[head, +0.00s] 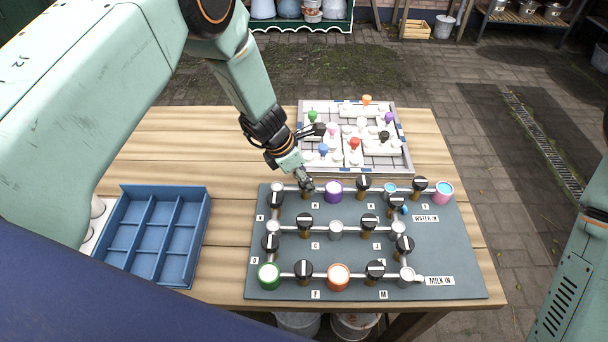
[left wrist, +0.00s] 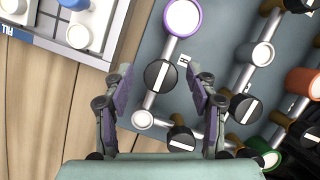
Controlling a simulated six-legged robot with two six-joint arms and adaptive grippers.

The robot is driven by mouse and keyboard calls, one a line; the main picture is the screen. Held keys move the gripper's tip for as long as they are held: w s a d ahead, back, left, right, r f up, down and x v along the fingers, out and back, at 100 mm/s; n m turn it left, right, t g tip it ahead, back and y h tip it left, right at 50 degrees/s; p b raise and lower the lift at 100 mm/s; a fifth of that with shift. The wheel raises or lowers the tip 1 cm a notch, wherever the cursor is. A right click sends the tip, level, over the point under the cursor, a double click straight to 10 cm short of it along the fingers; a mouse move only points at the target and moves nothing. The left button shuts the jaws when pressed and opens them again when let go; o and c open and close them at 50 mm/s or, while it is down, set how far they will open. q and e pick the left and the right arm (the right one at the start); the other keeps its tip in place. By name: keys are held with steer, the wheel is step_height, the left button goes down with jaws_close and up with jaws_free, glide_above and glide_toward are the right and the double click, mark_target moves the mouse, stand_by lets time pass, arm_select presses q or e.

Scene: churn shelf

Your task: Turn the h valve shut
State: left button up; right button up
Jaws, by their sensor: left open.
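The h valve is a round black knob with a white line across its top, in the left wrist view (left wrist: 160,74). A small label beside it appears to read H. Its white line lies roughly along the grey pipe it sits on. My left gripper (left wrist: 162,84) is open, its two fingers on either side of the knob in that view; I cannot tell whether they touch it. In the head view the left gripper (head: 306,183) is over the top-left of the grey valve board (head: 465,270) and mostly hides this knob. My right gripper is not in view.
Other black knobs stand close by, one on the left pipe (head: 276,199) and one in the middle row (head: 304,221). A purple-ringed container (head: 333,190) is just right of the gripper. A blue compartment tray (head: 203,240) is left; a white-and-grey puzzle board (head: 403,163) is behind.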

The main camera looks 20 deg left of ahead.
arm_select(q)
steer(key=shift+s+a+r, duration=0.1)
steer(key=shift+s+a, duration=0.05)
steer(key=shift+a, duration=0.05)
steer(key=shift+c, duration=1.1)
steer(key=shift+d, duration=0.25)
steer(key=c, duration=0.5)
steer(key=shift+a, duration=0.1)
steer(key=c, duration=0.4)
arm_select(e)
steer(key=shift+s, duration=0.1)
